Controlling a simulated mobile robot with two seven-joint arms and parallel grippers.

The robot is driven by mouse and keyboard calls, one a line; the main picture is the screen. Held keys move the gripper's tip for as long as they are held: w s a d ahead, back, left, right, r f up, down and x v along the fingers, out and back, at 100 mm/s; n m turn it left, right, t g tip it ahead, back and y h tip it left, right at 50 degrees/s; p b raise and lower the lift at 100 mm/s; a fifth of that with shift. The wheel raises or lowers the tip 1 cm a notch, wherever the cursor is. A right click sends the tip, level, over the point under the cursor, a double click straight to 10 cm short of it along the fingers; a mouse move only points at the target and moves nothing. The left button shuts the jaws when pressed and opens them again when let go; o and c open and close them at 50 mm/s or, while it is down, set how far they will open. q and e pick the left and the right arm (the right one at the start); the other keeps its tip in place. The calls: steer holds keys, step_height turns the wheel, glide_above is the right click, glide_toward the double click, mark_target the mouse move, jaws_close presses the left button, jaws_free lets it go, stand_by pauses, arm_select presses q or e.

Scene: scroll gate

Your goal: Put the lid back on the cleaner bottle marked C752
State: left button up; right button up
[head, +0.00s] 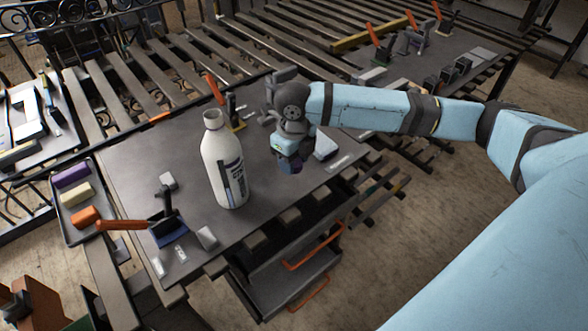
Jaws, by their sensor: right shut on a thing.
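A white cleaner bottle (219,158) stands upright on the grey tabletop, its neck bare and no lid on it. Its label is dark and purple, and I cannot read the marking. My right gripper (289,163) is to the right of the bottle, apart from it, pointing down. It is shut on a small dark purple thing that looks like the lid (290,167), largely hidden by the gripper. My left gripper is not in view.
A dark tool with an orange handle (122,225) lies at the table's left front. A tray (75,237) holds colored blocks. Orange-handled tools (214,89) stand behind the bottle. Small blocks (207,238) lie near the front edge. The tabletop left of the bottle is mostly clear.

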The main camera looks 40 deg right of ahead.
arm_select(q)
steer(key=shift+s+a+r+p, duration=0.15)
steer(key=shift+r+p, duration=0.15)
steer(key=shift+p, duration=0.25)
arm_select(e)
step_height(320, 180, up, 15)
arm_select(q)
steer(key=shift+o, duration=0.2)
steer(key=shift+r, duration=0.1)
